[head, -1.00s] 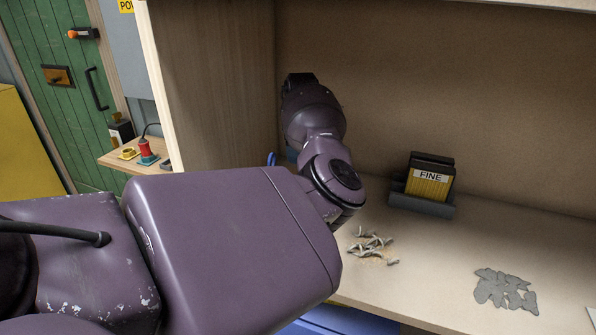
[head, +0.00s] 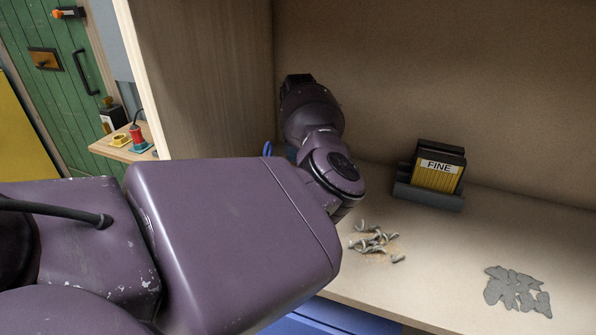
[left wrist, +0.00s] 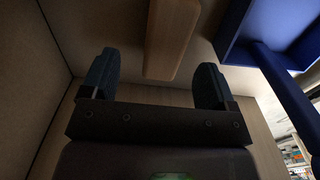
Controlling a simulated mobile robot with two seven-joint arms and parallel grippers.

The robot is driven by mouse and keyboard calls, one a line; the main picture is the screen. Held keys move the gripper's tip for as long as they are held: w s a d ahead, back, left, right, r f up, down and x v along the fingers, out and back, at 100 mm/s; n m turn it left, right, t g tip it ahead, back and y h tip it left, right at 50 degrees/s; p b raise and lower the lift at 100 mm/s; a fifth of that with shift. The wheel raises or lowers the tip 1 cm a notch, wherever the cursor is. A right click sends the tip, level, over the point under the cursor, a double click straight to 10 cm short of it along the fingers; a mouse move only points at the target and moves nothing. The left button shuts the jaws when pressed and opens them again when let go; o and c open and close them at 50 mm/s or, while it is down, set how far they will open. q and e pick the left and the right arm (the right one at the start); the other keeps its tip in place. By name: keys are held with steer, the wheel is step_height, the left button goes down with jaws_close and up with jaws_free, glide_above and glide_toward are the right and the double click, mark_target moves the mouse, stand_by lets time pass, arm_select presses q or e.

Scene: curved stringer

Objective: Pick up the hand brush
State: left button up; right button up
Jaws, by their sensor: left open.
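A pale brown wooden piece (left wrist: 173,38), which looks like the hand brush's body or handle, shows at the top middle of the left wrist view. My left gripper (left wrist: 153,68) is open, its two dark fingers spread on either side of the wooden piece's lower end. Nothing is visibly clamped, and I cannot tell how far the wood lies beyond the fingertips. In the head view my left arm hides the brush and the gripper. My right gripper is not in view.
A blue pan-like object (left wrist: 282,32) is at the upper right of the left wrist view. On the shelf lie curled shavings (head: 374,240), grey flakes (head: 516,290) and a holder with a block marked FINE (head: 437,174). A wooden side panel (head: 205,80) stands at left.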

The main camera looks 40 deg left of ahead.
arm_select(q)
steer(key=f, duration=0.4)
steer(key=shift+s+f, duration=0.1)
steer(key=shift+s, duration=0.3)
steer(key=shift+a+f+b, duration=0.1)
steer(key=shift+f+b, duration=0.2)
steer(key=shift+f, duration=0.15)
steer(key=shift+r, duration=0.1)
